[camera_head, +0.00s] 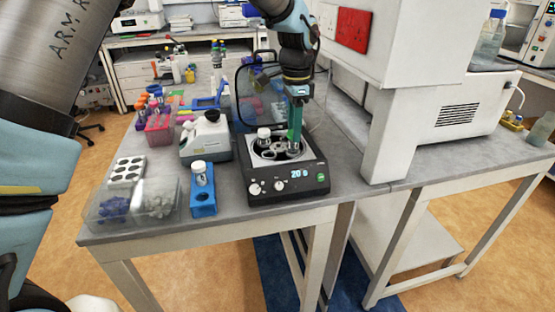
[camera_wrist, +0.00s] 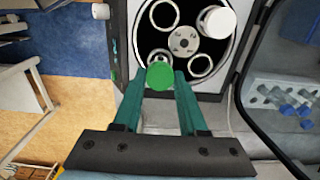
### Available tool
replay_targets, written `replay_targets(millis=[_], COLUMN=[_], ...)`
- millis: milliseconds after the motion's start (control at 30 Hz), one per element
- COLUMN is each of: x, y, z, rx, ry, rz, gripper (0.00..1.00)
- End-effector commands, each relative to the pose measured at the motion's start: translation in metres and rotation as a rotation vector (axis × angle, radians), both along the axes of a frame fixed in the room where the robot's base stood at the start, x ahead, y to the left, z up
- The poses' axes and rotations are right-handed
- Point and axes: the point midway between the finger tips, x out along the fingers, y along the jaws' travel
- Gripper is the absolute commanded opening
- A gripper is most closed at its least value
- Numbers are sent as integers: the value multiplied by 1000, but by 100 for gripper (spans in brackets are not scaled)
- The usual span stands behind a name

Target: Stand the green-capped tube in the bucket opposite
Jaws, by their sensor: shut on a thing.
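The green-capped tube shows as a round green cap (camera_wrist: 160,75) between the fingertips of my gripper (camera_wrist: 160,82) in the wrist view. My gripper is shut on it. The head view shows my gripper (camera_head: 295,128) pointing down, low over the right side of the centrifuge rotor. A bucket ring (camera_wrist: 158,57) shows partly behind the green cap, across the hub from a white-capped tube (camera_wrist: 217,19) that stands in another bucket. Two other buckets (camera_wrist: 164,13) (camera_wrist: 201,66) look empty. How deep the green-capped tube sits in its bucket is hidden. The centrifuge (camera_head: 285,187) has its lid open.
The raised clear lid (camera_head: 248,92) stands behind the rotor. A blue rack (camera_head: 203,205) with a white-capped tube stands left of the centrifuge. A clear bin (camera_head: 150,211), a white device (camera_head: 206,140) and a large white machine (camera_head: 385,130) stand around it.

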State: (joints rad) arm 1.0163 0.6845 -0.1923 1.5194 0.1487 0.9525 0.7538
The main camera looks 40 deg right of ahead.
Motion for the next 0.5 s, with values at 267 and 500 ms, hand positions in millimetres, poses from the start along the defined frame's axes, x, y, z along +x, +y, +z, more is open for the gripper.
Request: replay_targets(millis=[267, 500], x=[0, 0], y=[0, 0], z=[-9, -16], rx=[0, 0], ry=[0, 0], rz=[0, 0], gripper=[6, 6])
